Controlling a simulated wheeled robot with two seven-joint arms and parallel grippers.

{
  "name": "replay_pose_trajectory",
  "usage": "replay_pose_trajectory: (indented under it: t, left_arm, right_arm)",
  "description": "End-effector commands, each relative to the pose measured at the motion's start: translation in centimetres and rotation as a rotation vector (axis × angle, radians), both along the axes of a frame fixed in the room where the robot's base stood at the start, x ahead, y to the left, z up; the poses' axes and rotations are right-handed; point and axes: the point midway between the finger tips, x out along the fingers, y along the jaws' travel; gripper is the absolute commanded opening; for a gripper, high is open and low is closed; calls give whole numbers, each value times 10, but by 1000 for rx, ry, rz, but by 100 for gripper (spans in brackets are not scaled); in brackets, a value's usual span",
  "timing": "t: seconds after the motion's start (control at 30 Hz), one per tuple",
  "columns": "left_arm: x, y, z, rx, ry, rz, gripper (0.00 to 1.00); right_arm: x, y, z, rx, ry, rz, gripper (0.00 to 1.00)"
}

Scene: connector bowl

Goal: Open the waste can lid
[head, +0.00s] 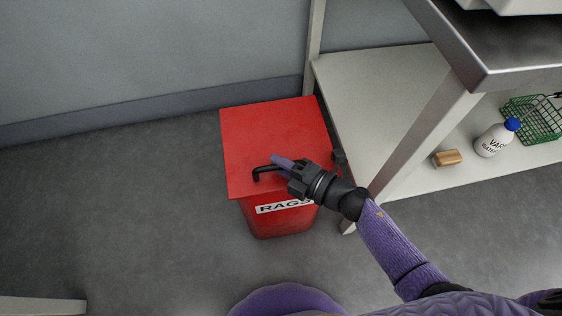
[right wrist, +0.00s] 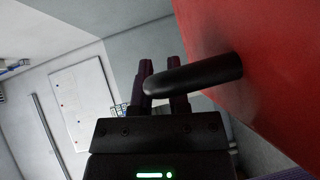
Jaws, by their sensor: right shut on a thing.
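The red waste can (head: 275,222) stands on the floor against the shelf unit, with a "RAGS" label on its front. Its flat red lid (head: 262,128) covers the top; I cannot tell whether there is a small gap under it. A black handle (head: 258,174) sticks up from the lid near its front edge. My right gripper (head: 280,163) is at the handle, coming in from the right. In the right wrist view the black handle (right wrist: 200,76) runs from the red lid (right wrist: 270,60) in between the fingers, which are shut on it. My left gripper is not in view.
A metal table with a pale lower shelf (head: 365,95) stands right beside the can, its leg (head: 420,135) close to my right arm. A white bottle (head: 496,138), a brown block (head: 447,158) and a green basket (head: 533,118) are on the shelf.

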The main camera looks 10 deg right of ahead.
Motion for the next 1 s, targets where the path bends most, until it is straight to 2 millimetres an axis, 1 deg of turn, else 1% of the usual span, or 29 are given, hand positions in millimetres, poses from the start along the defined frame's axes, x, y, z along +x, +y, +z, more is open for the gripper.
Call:
replay_pose_trajectory:
  t: [0.37,0.73,1.0]
  left_arm:
    - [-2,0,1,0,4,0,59]
    - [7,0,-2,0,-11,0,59]
    - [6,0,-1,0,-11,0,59]
  right_arm:
    - [0,0,0,-1,1,0,0]
    - [0,0,0,-1,1,-1,0]
    - [0,0,0,-1,2,-1,0]
